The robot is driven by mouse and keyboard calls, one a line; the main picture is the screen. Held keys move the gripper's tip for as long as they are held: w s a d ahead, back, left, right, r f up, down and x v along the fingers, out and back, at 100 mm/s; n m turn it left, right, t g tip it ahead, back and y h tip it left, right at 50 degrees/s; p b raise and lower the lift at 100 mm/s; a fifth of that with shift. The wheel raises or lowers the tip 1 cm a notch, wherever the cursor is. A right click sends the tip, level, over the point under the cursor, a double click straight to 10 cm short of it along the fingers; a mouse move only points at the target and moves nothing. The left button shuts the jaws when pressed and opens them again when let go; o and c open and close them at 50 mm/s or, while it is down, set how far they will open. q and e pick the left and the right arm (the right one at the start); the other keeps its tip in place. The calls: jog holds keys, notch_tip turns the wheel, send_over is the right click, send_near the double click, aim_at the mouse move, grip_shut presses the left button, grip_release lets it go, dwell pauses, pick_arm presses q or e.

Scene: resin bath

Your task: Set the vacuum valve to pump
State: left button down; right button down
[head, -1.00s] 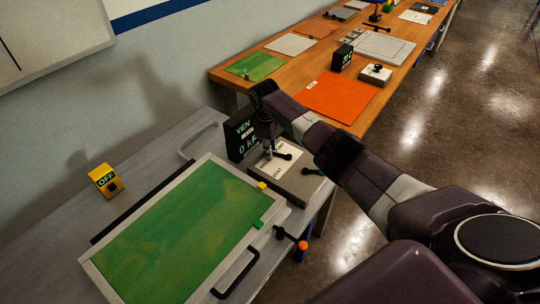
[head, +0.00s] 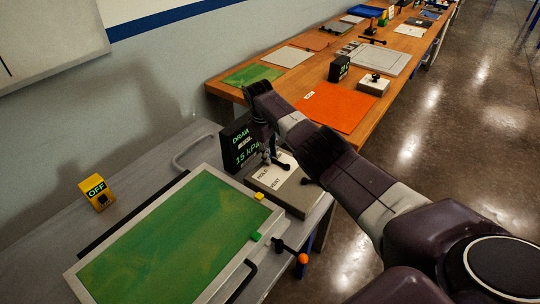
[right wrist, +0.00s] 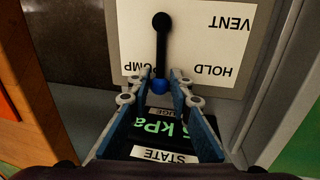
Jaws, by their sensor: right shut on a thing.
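The vacuum valve's lever (right wrist: 162,45) is black with a blue end, over a white label plate (right wrist: 225,45) reading VENT, HOLD and a partly hidden PUMP. My right gripper (right wrist: 160,80) has its fingers on either side of the blue end, shut on it. The blue end lies beside the PUMP word. In the head view, my right gripper (head: 268,152) reaches down to the valve box (head: 304,201), hiding part of the plate. The black gauge (head: 236,143) behind the valve reads DRAW and 15 kPa. My left gripper is not in view.
A pale-framed green panel (head: 175,235) lies left of the valve on the grey bench. A yellow OFF box (head: 98,193) stands behind it. A wooden table (head: 335,48) with an orange sheet (head: 330,107) and other items extends beyond my right arm.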

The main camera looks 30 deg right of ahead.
jog(key=c, duration=2)
grip_release()
jog(key=shift+c, duration=0.2)
notch_tip(320, 180, up, 12)
jog(key=a, duration=0.2)
jog(key=shift+s, duration=0.4)
jog(key=shift+f, duration=0.15)
